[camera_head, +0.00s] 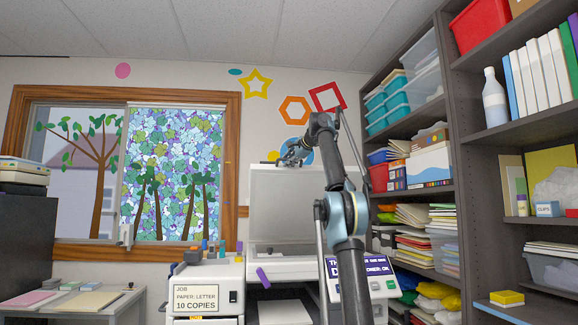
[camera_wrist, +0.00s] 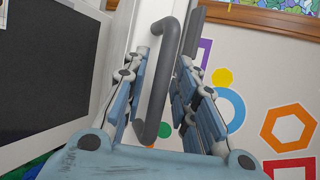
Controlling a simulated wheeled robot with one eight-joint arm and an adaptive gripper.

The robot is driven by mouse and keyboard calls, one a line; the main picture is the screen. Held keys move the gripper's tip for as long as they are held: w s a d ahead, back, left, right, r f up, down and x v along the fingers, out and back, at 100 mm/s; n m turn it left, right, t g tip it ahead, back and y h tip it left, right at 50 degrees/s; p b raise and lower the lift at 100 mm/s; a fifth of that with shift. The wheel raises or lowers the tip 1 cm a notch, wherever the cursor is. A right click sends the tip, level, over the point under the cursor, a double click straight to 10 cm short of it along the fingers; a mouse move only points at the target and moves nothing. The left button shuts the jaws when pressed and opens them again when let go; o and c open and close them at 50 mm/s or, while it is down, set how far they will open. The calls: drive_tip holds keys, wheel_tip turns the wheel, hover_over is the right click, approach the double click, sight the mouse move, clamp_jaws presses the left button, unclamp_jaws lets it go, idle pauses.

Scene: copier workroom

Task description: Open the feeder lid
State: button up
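The feeder lid (camera_head: 283,212) is a pale, white-framed panel standing raised, close to upright, over the copier in the head view. In the wrist view the lid (camera_wrist: 107,68) shows its white edge beside a large dark panel. A dark grey bar handle (camera_wrist: 158,85) is at that edge. My gripper (camera_head: 293,155) is at the lid's top edge. In the wrist view my gripper (camera_wrist: 163,62) has its blue fingers apart, one on each side of the handle, with gaps visible beside the bar. The handle is too small to make out in the head view.
The copier (camera_head: 205,275) has small items on top and a control screen (camera_head: 362,268) at its right. Loaded shelves (camera_head: 415,195) stand close on the right. A low table (camera_head: 75,300) and a window (camera_head: 120,170) are on the left.

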drive_tip(key=v, duration=1.1)
drive_tip(key=shift+s+d+r, duration=0.15)
drive_tip(key=shift+s+d, duration=0.05)
drive_tip(key=shift+s, duration=0.15)
